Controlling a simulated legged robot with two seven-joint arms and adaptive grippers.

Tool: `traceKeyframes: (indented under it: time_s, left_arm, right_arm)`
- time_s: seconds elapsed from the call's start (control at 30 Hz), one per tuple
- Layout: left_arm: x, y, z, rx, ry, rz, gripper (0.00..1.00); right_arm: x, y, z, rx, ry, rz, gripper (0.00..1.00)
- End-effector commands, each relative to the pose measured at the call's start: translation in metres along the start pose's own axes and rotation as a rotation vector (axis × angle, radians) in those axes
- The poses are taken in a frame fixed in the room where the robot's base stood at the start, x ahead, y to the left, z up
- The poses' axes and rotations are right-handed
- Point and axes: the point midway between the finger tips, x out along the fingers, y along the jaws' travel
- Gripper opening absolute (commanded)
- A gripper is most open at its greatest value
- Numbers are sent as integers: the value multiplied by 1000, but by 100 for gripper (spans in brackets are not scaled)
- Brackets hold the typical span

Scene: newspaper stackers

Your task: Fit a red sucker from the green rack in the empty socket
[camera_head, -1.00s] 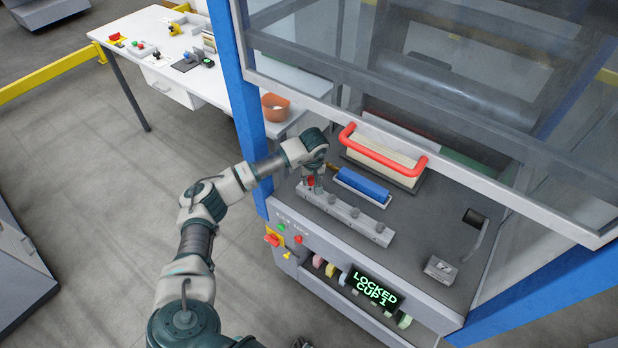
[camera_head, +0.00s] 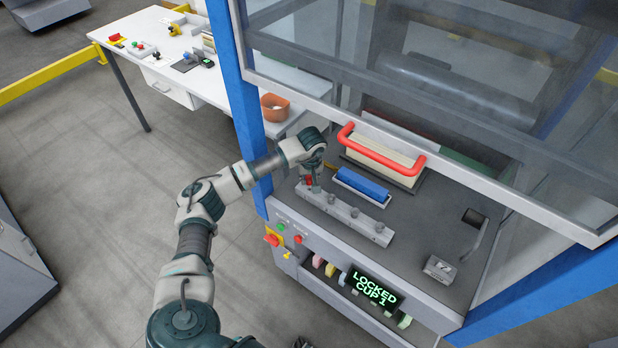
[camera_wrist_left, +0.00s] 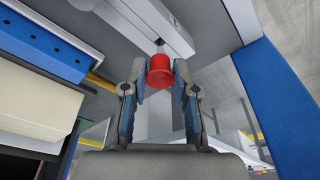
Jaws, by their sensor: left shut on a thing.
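My left gripper (camera_head: 312,186) is shut on a small red sucker (camera_head: 308,181) at the left end of the grey socket bar (camera_head: 352,211). In the left wrist view the red sucker (camera_wrist_left: 160,69) sits between the fingertips (camera_wrist_left: 160,78), with a small grey stem at its far end close to the bar (camera_wrist_left: 155,18). Whether the stem is inside the socket or just above it I cannot tell. Several round grey fittings stand along the rest of the bar. I cannot make out the green rack.
A blue block (camera_head: 362,185) lies behind the bar, and a paper stack under a red handle (camera_head: 382,152) is beyond it. A blue post (camera_head: 246,95) stands close to my left arm. A display (camera_head: 375,289) reads "LOCKED CUP 1". A white table (camera_head: 185,60) is at back left.

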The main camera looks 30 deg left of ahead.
Motion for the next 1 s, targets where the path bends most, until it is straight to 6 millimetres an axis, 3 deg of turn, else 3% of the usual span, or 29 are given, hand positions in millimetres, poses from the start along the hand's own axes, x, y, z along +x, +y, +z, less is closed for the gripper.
traceKeyframes:
  time_s: [0.53,1.0]
  left_arm:
    - [13,-1,2,-1,-1,0,0]
    - [6,-1,1,-1,-1,0,0]
  right_arm:
    - [7,0,3,0,-2,1,40]
    - [2,1,1,0,1,2,40]
